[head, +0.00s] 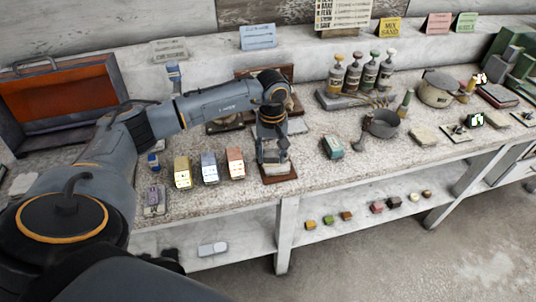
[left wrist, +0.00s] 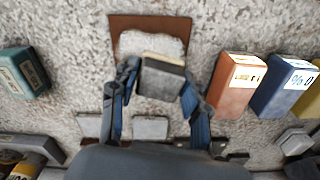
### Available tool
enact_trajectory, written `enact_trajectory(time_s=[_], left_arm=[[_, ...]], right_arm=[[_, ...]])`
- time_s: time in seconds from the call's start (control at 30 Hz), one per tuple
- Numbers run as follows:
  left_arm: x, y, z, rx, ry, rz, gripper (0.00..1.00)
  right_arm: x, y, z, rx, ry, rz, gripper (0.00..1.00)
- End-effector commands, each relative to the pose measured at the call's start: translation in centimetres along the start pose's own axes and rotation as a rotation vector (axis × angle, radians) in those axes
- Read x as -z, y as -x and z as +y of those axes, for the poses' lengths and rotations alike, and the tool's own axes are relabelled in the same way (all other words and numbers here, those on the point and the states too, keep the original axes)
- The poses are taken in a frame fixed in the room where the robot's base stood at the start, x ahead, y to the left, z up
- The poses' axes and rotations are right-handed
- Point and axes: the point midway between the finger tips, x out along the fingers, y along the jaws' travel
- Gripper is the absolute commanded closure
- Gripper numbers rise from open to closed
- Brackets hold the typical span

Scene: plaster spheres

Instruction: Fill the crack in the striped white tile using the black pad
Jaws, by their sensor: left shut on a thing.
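My left gripper (head: 272,158) points down over a white tile on a brown board (head: 279,179) near the bench's front edge. The left wrist view shows the white tile (left wrist: 150,43) on the brown board (left wrist: 124,22); I cannot make out its stripes or crack. Between the fingers of the left gripper (left wrist: 160,84) is a dark grey block with a cream top, seemingly the black pad (left wrist: 161,82). It hides part of the tile; I cannot tell whether it touches it. My right gripper is not in view.
Orange (head: 235,163), blue (head: 209,167) and yellow (head: 182,172) blocks stand left of the gripper. A teal block (head: 332,147) and a dark pan (head: 382,123) are to the right. Several bottles (head: 354,75) stand behind. An open orange case (head: 60,97) is at far left.

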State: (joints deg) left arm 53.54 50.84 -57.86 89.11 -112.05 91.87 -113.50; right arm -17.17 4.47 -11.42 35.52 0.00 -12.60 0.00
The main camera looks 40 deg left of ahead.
Motion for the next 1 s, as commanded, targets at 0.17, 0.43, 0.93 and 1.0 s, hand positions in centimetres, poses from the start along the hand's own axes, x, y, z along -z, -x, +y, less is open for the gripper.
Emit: enact_trajectory(time_s=[0.17,0.43,0.93,1.0], left_arm=[[0.0,-0.1,0.9,-0.001,-0.001,-0.001,0.79],[-0.1,0.0,1.5,0.001,0.0,-0.001,0.79],[0.0,1.5,0.0,0.0,0.0,-0.001,0.79],[0.0,1.4,0.0,0.0,-0.001,-0.001,0.79]], right_arm=[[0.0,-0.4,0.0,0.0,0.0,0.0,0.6],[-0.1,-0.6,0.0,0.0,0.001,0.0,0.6],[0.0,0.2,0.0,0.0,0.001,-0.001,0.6],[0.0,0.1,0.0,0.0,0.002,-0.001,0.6]])
